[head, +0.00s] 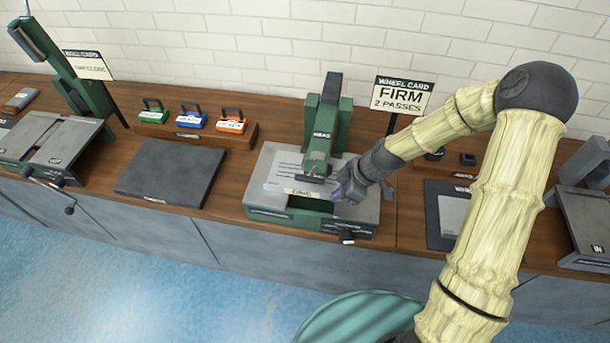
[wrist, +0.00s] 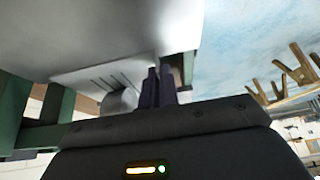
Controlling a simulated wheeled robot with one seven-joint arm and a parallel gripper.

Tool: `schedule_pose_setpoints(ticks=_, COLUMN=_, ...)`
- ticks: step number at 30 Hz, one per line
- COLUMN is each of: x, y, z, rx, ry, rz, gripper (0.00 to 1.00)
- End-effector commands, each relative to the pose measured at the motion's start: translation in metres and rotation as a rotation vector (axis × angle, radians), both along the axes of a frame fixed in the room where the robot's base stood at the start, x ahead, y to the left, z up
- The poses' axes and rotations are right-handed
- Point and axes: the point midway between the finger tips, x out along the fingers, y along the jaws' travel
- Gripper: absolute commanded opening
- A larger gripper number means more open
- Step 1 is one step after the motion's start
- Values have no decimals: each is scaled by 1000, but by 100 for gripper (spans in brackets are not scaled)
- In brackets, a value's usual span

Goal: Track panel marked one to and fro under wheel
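A pale grey sheet panel (head: 272,178) with dark lines and a small label, too blurred to read surely, lies in the green wheel machine (head: 318,142), under its head. The panel also shows in the wrist view (wrist: 88,76), beside a grey roller (wrist: 118,102). My gripper (head: 342,193) is at the panel's front right edge. In the wrist view its dark purple fingers (wrist: 156,85) are close together at the panel's edge and look shut on it. The exact contact is small and partly hidden. A wheel card (head: 402,95) behind reads "FIRM, 2 PASSES".
A dark flat mat (head: 172,172) lies left of the machine, with a rack of green, blue and orange blocks (head: 192,122) behind it. Another green machine (head: 55,135) stands far left. A dark-framed tray (head: 452,213) lies right, partly behind my arm.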

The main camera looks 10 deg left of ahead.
Motion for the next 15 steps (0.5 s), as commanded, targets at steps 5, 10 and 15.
schedule_pose_setpoints(ticks=5, x=0, y=1, z=0, rx=0, ry=0, rz=0, gripper=0)
schedule_pose_setpoints(ticks=10, x=0, y=1, z=0, rx=0, ry=0, rz=0, gripper=0)
schedule_pose_setpoints(ticks=15, x=0, y=1, z=0, rx=0, ry=0, rz=0, gripper=22)
